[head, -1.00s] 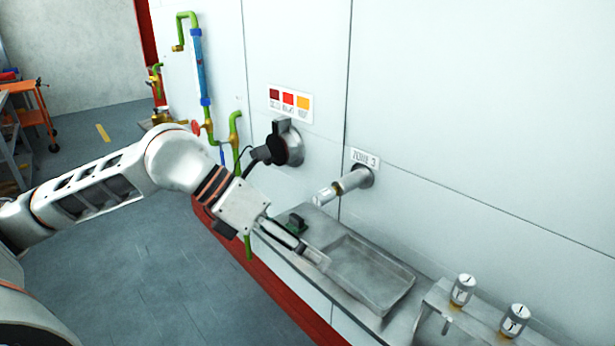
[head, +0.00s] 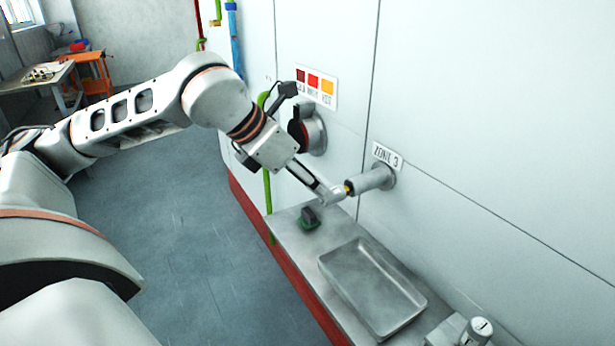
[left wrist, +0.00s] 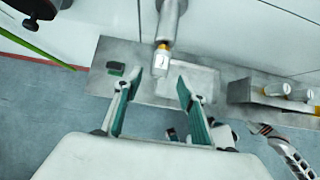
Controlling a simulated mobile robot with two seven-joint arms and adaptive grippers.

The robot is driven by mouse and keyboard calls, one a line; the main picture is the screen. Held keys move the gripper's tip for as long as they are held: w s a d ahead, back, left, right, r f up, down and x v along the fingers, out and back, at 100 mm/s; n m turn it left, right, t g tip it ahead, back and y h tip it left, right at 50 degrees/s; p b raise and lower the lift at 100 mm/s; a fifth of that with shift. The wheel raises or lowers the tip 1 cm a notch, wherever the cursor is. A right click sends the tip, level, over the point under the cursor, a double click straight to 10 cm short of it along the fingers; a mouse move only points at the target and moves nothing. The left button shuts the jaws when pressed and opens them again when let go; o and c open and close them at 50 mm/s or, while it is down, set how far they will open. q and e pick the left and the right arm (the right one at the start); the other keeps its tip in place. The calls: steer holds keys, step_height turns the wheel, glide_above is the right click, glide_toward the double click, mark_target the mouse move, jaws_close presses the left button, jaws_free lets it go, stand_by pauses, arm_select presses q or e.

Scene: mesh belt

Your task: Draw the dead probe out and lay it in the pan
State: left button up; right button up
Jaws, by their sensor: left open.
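The probe, a pale cylinder with a brass-coloured collar (head: 348,188), sticks out of the grey Zone 3 tube (head: 374,179) on the wall. Its numbered end also shows in the left wrist view (left wrist: 160,64). My left gripper (head: 329,190) is at the probe's outer end in the head view. In the left wrist view its fingers (left wrist: 158,87) are spread, with the probe's end ahead of the gap between them; contact cannot be told. The shallow metal pan (head: 365,285) lies empty on the ledge below.
A small green-based block with a dark top (head: 309,219) stands on the ledge left of the pan. A round dark-handled wall fitting (head: 312,135) is close behind my left wrist. Two labelled cylinders stand on a rack (left wrist: 270,99) at right.

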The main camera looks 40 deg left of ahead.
arm_select(q)
steer(key=shift+b+x, duration=1.05)
steer(key=shift+x, duration=1.85)
steer(key=shift+b+x, duration=0.35)
steer(key=shift+x, duration=0.45)
arm_select(e)
steer(key=shift+w+d+f, duration=0.3)
steer(key=shift+w, duration=0.15)
steer(key=shift+w+d+f, duration=0.3)
steer(key=shift+w, duration=0.15)
arm_select(q)
steer(key=shift+r, duration=0.1)
steer(key=c, duration=1.1)
arm_select(e)
steer(key=shift+s+a+f, duration=0.1)
steer(key=shift+s+f, duration=0.1)
steer(key=shift+s, duration=0.3)
steer(key=shift+w, duration=0.15)
